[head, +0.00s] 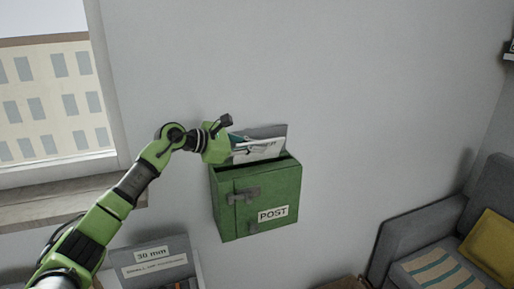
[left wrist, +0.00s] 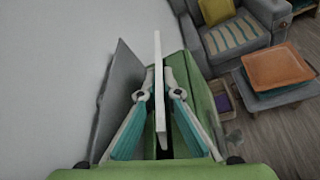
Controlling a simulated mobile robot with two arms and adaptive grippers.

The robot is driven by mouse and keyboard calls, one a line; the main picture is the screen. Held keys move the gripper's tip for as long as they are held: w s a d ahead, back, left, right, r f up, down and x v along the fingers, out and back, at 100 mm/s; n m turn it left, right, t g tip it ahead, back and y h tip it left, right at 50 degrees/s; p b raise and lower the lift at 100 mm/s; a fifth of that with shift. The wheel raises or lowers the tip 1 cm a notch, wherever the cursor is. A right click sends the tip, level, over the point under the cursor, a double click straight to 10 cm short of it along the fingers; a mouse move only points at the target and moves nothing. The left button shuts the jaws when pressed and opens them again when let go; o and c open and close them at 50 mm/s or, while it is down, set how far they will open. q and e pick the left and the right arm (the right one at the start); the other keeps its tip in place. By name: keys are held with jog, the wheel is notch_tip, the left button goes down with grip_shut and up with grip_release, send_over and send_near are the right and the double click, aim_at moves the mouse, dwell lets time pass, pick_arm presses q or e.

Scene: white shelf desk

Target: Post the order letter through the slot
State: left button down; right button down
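The green post box (head: 232,211) hangs on the wall, with a white POST label on its front and a grey plate (head: 270,130) standing up behind its top. My left gripper (head: 252,146) is over the top of the box, shut on the white letter (head: 268,151). In the left wrist view the letter (left wrist: 157,70) stands edge-on between the two fingertips (left wrist: 161,97), over the green box top (left wrist: 199,90). A dark opening (left wrist: 164,151) shows beneath it. I cannot tell whether the letter's lower edge is inside the opening. My right gripper is not in view.
A window sill (head: 70,206) juts out left of the box. A grey box marked 30 mm (head: 155,268) is below it. A grey sofa (head: 425,226) with a yellow cushion (head: 492,249) is at right. An orange tray (left wrist: 276,67) lies on a small table.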

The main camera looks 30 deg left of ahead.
aim_at(253, 157)
pick_arm(q)
jog(key=shift+w+a+f+b, duration=0.3)
jog(key=shift+f+b, duration=0.25)
jog(key=shift+f, duration=0.2)
jog(key=shift+w+a+f+b, duration=0.25)
jog(key=shift+f+b, duration=0.35)
jog(key=shift+f, duration=0.1)
jog(key=shift+w+a+f+b, duration=0.3)
jog(key=shift+f+b, duration=0.25)
jog(key=shift+f, duration=0.2)
jog(key=c, duration=2.2)
grip_release()
jog(key=shift+s+a, duration=0.1)
jog(key=shift+s+a, duration=0.2)
jog(key=v, duration=1)
jog(key=shift+s+a, duration=0.1)
jog(key=shift+s, duration=0.15)
jog(key=shift+s+a+r, duration=0.15)
jog(key=shift+s+r, duration=0.15)
